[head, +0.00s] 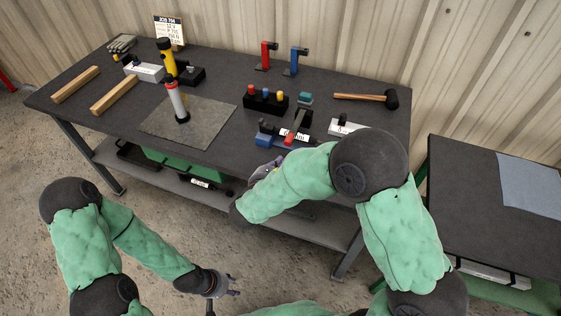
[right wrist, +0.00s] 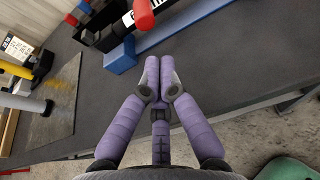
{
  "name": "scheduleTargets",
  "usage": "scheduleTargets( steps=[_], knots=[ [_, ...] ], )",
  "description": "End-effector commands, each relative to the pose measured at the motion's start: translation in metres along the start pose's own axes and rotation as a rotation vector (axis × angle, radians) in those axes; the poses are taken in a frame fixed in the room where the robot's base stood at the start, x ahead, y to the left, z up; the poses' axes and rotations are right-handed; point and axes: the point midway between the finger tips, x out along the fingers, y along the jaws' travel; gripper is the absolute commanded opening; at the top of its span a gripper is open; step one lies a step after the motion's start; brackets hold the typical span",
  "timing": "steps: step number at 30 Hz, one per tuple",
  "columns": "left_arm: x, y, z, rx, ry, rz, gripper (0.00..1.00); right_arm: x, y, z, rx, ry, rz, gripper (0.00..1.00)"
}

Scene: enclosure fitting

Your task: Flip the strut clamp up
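What looks like the strut clamp (head: 296,128), a lever with a red end, sits on a blue base (head: 264,140) near the table's front edge. In the right wrist view the red end (right wrist: 143,15) shows at the top, above the blue base (right wrist: 120,57). My right gripper (right wrist: 159,60) has its purple fingertips together with nothing seen between them. It is just in front of the base and apart from the red end; in the head view the gripper (head: 268,167) is partly hidden by my arm. My left gripper (head: 236,285) hangs over the floor, fingers apart and empty.
A black block with coloured knobs (head: 265,101) stands behind the clamp. A white-labelled block (head: 344,126) is to its right, with a hammer (head: 366,97) beyond. A grey mat (head: 188,122) lies left. The table's front edge is close to my right gripper.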

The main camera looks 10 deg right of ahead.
Motion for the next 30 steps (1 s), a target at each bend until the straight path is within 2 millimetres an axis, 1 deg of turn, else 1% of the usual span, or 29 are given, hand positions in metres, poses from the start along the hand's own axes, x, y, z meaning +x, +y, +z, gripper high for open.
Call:
scheduleTargets(
  steps=[1, 6, 9, 13, 18, 30],
  knots=[
    [0.005, -0.002, 0.0, 0.0, 0.0, 0.0, 0.4, 0.01, -0.001, -0.003, 0.001, 0.001, -0.003, 0.0],
    [0.013, -0.005, -0.001, 0.0, 0.0, 0.0, 0.4, 0.04, -0.001, -0.004, 0.001, 0.002, -0.004, 0.0],
    [0.018, -0.006, -0.001, 0.0, 0.0, 0.0, 0.4, 0.055, -0.001, -0.003, 0.001, 0.002, -0.004, 0.0],
    [0.022, -0.008, -0.001, 0.0, 0.0, 0.0, 0.4, 0.07, -0.001, -0.003, 0.0, 0.003, -0.002, 0.0],
    [0.024, -0.008, -0.001, 0.0, 0.0, 0.0, 0.4, 0.08, 0.0, -0.001, -0.001, 0.001, 0.0, 0.0],
    [0.023, -0.008, -0.001, 0.0, 0.0, 0.0, 0.4, 0.081, 0.0, -0.001, -0.001, 0.002, 0.0, 0.0]
  ],
)
